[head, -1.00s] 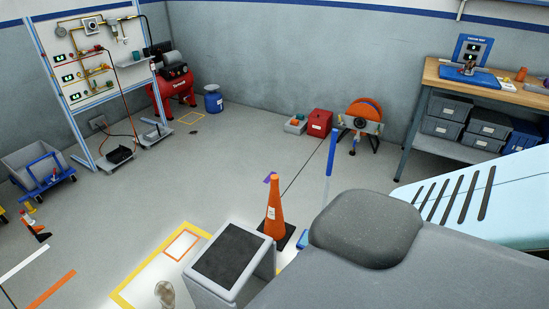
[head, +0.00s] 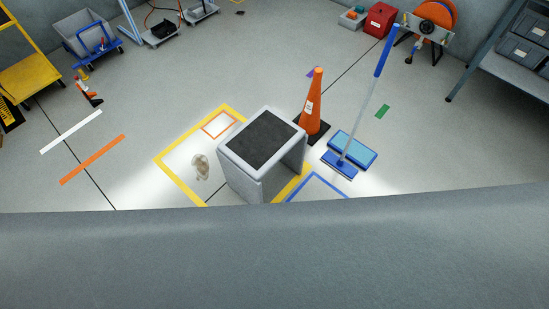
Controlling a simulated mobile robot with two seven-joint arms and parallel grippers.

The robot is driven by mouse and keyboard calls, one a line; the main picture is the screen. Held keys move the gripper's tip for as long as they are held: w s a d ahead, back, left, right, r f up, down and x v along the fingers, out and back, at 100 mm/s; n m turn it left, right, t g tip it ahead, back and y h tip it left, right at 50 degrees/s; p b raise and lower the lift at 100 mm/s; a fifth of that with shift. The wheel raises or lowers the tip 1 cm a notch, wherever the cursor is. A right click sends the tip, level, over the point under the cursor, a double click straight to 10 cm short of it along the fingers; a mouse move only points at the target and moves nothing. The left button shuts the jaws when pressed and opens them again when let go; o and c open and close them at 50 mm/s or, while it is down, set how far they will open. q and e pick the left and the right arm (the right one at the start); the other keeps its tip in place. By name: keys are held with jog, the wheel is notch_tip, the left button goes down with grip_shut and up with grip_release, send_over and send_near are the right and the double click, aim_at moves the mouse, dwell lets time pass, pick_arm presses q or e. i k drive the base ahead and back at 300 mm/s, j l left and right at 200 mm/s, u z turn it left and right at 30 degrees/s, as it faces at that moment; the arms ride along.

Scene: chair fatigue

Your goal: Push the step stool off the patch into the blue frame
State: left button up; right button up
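The step stool (head: 262,140), light grey with a dark textured top, stands upright on the right part of the bright patch (head: 178,160), which has a yellow border. The blue frame (head: 316,176) is a blue outline on the floor to the right of the stool; its near part is hidden behind a broad grey surface across the bottom of the view. The stool's right side is close to the frame's left part. Neither of my grippers shows in the head view.
An orange cone (head: 314,105) on a black base stands behind the stool. A blue-headed mop (head: 345,160) stands right of it, beside a blue tray (head: 355,148). A small beige object (head: 200,166) lies on the patch left of the stool. Floor to the left is mostly open.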

aim_at(269, 137)
jog(key=u, duration=0.45)
jog(key=l+u, duration=0.35)
jog(key=k+l+u, duration=0.15)
jog(key=l+u, duration=0.25)
jog(key=l, duration=0.15)
jog(key=k+l+u, duration=0.1)
jog(key=l, duration=0.2)
jog(key=k+l, duration=0.1)
jog(key=l, duration=0.2)
jog(key=k+l+u, duration=0.15)
jog(key=l, duration=0.15)
jog(key=k+l, duration=0.15)
jog(key=l, duration=0.25)
jog(key=k+l, duration=0.1)
jog(key=l, duration=0.3)
jog(key=k+l, duration=0.15)
jog(key=l, duration=0.25)
jog(key=u, duration=0.05)
